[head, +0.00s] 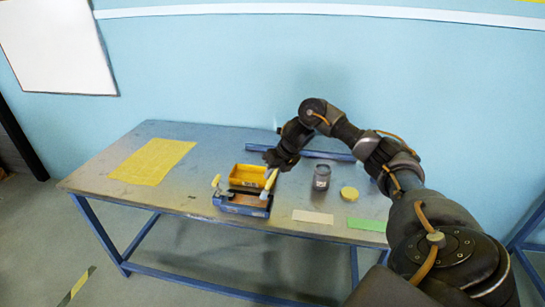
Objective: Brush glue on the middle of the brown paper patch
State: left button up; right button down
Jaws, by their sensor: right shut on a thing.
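My right gripper (273,166) is over the table at the yellow tray's right end, shut on a brush. The pale brush (270,181) slants down from it, its lower end in front of the blue holder's right end; whether it touches is too small to tell. A dark glass jar (321,178), likely the glue, stands upright right of the gripper. No patch is clearly brown: a yellow-tan sheet (154,161) lies flat at the left, and a beige strip (313,217) at the front. My left gripper is out of view.
A yellow tray (246,171) stands behind a blue holder (241,208) with a dark bar and a pale upright piece (216,181) at its left. A green strip (367,224) lies at the front right. A blue rail runs along the back.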

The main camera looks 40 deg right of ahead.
jog(key=shift+w+a+r+p, duration=0.2)
jog(key=shift+w+r+p, duration=0.1)
jog(key=shift+r, duration=0.2)
jog(key=shift+w+a+r+p, duration=0.15)
jog(key=shift+r+p, duration=0.15)
jog(key=shift+r, duration=0.15)
jog(key=r+p, duration=0.1)
jog(key=r, duration=0.1)
jog(key=r+p, duration=0.1)
jog(key=shift+s+d+p, duration=0.15)
jog(key=shift+s+p, duration=0.1)
jog(key=shift+p, duration=0.05)
jog(key=shift+r, duration=0.25)
jog(key=shift+w, duration=0.1)
